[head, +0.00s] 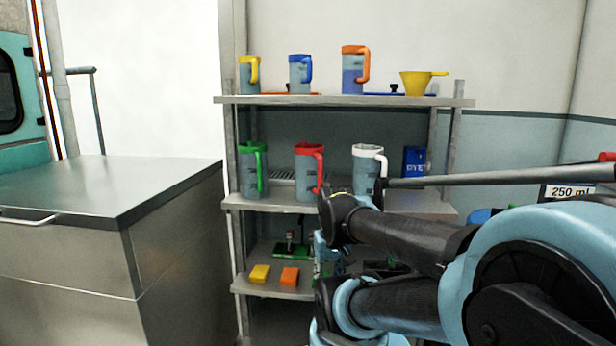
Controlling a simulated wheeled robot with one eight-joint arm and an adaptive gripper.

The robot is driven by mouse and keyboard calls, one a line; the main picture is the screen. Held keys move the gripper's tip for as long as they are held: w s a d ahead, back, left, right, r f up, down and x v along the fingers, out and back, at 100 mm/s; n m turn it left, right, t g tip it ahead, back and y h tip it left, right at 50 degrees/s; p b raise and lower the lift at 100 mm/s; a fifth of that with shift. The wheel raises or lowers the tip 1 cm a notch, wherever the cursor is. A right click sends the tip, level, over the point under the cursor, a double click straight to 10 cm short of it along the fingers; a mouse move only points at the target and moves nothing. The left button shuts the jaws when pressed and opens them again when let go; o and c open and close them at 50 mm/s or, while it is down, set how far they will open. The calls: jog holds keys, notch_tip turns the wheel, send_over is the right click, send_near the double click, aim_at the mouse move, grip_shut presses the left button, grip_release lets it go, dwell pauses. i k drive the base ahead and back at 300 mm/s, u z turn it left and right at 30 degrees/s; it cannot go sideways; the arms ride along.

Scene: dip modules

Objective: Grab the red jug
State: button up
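The red jug (309,174) stands upright on the middle shelf, between a green-handled jug (251,172) and a white-handled jug (364,170). It has a grey body with a red rim and a red handle on its right side. Nothing touches it that I can see. My arm reaches in from the lower right, and its bent joint lies in front of the shelf's right part, just right of and below the red jug in the picture. I cannot make out any gripper fingers.
The metal shelf unit (340,101) also holds yellow, blue and orange jugs and a yellow funnel (415,83) on top. A blue box (415,160) stands right of the jugs. Yellow and orange blocks lie below. A metal cabinet (180,190) stands left. A grey rod (500,178) crosses the right side.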

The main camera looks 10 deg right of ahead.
aim_at(309, 158)
jog(key=z, duration=1.3)
jog(key=k, duration=1.2)
jog(key=u, duration=1.8)
jog(key=i, duration=0.5)
jog(key=z, duration=0.05)
